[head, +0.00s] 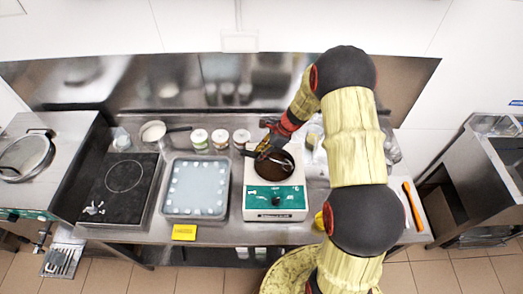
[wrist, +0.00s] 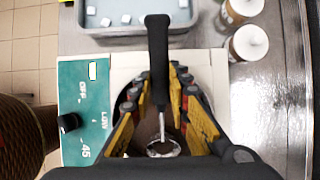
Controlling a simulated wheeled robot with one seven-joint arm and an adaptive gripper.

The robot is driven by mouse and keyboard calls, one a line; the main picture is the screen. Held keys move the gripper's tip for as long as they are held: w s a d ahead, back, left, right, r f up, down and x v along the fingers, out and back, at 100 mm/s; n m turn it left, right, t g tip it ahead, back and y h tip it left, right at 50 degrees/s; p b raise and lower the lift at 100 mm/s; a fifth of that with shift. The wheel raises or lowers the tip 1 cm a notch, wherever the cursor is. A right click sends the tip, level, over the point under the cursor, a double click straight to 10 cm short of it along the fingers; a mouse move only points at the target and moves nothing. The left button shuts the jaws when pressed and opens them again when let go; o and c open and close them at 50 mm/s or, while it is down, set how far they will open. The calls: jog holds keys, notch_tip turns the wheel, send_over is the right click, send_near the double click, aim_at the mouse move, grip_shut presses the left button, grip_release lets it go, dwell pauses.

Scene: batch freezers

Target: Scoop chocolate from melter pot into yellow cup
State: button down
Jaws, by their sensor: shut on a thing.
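The melter (head: 275,202) is a white box with a green front panel, and its round pot holds dark brown chocolate (head: 270,172). My gripper (head: 268,142) is over the back of the pot and is shut on a scoop with a black handle (wrist: 157,50) and thin metal shaft. In the wrist view the scoop's metal bowl (wrist: 163,149) shows low between the fingers, over the pot. I cannot tell how deep it sits or whether it holds chocolate. A small yellow thing (head: 319,221), perhaps the yellow cup, is right of the melter, partly hidden by my arm.
A tray with white cubes (head: 196,214) stands left of the melter, with several lidded jars (head: 220,139) behind it. Further left is a black cooktop (head: 120,190). A yellow tag (head: 184,232) is at the front edge. An orange-handled tool (head: 411,203) lies far right.

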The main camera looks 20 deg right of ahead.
aim_at(248, 153)
notch_tip(248, 153, up, 2)
jog(key=shift+a+p, duration=0.1)
jog(key=shift+p, duration=0.35)
jog(key=shift+w+a+r+p, duration=0.2)
jog(key=shift+r+p, duration=0.55)
jog(key=shift+r, duration=0.25)
jog(key=shift+w+a+r+p, duration=0.1)
jog(key=shift+a+r+p, duration=0.1)
jog(key=shift+r+p, duration=0.65)
jog(key=shift+a+h+p, duration=0.3)
jog(key=shift+p, duration=0.4)
jog(key=shift+w+a+g+h+p, duration=0.15)
jog(key=shift+a+g+h+p, duration=0.2)
jog(key=shift+p, duration=0.7)
jog(key=p, duration=0.1)
jog(key=a+h+p, duration=0.1)
jog(key=shift+w+p, duration=0.25)
jog(key=shift+p, duration=0.05)
jog(key=shift+w+a+f+g+h, duration=0.1)
jog(key=shift+a+f+g+h, duration=0.25)
jog(key=shift+h, duration=0.1)
jog(key=shift+w+a+h, duration=0.1)
jog(key=shift+a+h, duration=0.05)
jog(key=shift+h, duration=0.15)
